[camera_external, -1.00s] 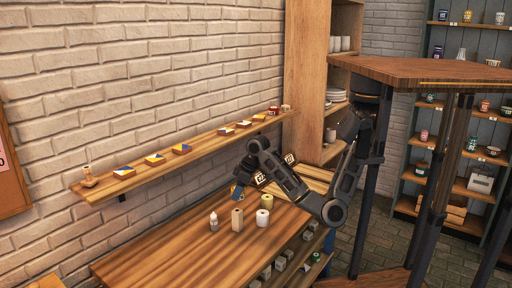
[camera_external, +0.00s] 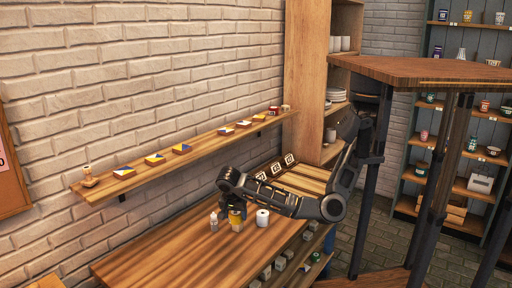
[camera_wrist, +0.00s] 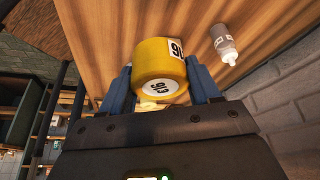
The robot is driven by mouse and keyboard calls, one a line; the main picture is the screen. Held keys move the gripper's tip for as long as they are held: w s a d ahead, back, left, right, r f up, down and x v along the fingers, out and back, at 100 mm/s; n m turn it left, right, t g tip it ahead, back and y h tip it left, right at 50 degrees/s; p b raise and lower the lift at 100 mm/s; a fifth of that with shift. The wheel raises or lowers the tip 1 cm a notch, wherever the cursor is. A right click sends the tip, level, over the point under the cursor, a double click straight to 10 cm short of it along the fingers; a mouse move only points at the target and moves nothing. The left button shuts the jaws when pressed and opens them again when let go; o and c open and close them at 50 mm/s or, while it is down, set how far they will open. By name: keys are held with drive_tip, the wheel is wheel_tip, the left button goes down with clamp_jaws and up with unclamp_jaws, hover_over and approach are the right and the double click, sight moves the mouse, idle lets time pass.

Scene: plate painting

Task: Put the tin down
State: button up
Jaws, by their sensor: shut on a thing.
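The yellow tin (camera_wrist: 152,52) has white labels with black marks on its side and end. In the wrist view it sits between the two blue fingers of my gripper (camera_wrist: 160,72), which is shut on it. In the external view, my gripper (camera_external: 236,208) points down over the wooden table (camera_external: 185,245), and a bit of the tin's yellow (camera_external: 236,216) shows at the fingers. The tin is low over the table; I cannot tell whether it touches. Something pale shows partly behind the tin in the wrist view.
A small white bottle (camera_external: 213,221) stands just left of the tin, and also shows in the wrist view (camera_wrist: 225,44). A white roll (camera_external: 262,217) stands close on the right. The wall shelf (camera_external: 140,178) holds several painted pieces. The table's front left is clear.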

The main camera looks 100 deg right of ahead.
sight(238, 224)
drive_tip(key=a+m, duration=0.1)
drive_tip(key=m, duration=0.1)
drive_tip(key=a+f+m+g+y, duration=0.1)
drive_tip(key=m, duration=0.1)
drive_tip(key=a+m+g, duration=0.1)
drive_tip(key=m, duration=0.2)
drive_tip(key=shift+a+f+y, duration=0.15)
drive_tip(key=shift+y, duration=0.15)
wheel_tip(238, 224, down, 10)
drive_tip(key=shift+p, duration=0.55)
drive_tip(key=shift+f, duration=0.15)
drive_tip(key=o, duration=1.2)
drive_tip(key=b+v, duration=0.2)
drive_tip(key=v, duration=1)
drive_tip(key=shift+w, duration=0.15)
